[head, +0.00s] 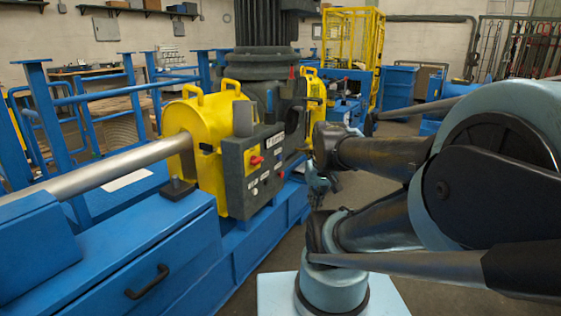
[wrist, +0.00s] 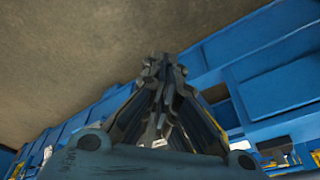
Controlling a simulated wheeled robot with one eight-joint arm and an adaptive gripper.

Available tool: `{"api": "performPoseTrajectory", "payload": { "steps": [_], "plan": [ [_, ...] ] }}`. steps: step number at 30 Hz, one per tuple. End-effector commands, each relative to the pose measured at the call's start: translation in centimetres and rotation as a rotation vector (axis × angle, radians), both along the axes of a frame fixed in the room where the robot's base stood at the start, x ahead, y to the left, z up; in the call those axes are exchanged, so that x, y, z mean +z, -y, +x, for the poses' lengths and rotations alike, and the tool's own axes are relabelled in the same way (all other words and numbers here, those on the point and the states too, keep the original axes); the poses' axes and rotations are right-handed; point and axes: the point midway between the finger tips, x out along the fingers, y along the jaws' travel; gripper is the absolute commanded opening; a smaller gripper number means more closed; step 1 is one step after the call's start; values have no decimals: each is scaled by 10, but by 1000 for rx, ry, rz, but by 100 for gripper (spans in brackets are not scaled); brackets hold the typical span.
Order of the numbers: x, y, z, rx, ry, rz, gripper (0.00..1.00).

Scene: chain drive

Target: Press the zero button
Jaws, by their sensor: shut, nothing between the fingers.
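A dark grey control box (head: 251,178) stands on the blue machine's side in the head view. It bears a red switch on a yellow plate (head: 256,161), a small red part at its right and several white labels. I cannot tell which part is the zero button. My gripper (head: 322,186) is small in the head view, to the right of the box and apart from it in the picture. In the wrist view my gripper (wrist: 160,62) has its fingers drawn together, with nothing seen between them. The box face is not clearly seen in the wrist view.
A yellow guard (head: 206,150) covers the shaft (head: 95,170) left of the box. The blue machine bed (head: 150,245) runs along the left and below. A yellow cage (head: 350,45) stands at the back.

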Motion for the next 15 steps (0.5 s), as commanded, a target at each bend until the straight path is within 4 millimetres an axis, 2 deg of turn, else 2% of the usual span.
{"api": "performPoseTrajectory", "payload": {
  "steps": [1,6,15],
  "plan": [
    [5,-2,14,10,15,11,0],
    [17,-8,58,58,64,46,0],
    [28,-14,141,131,161,96,0]
  ]
}}
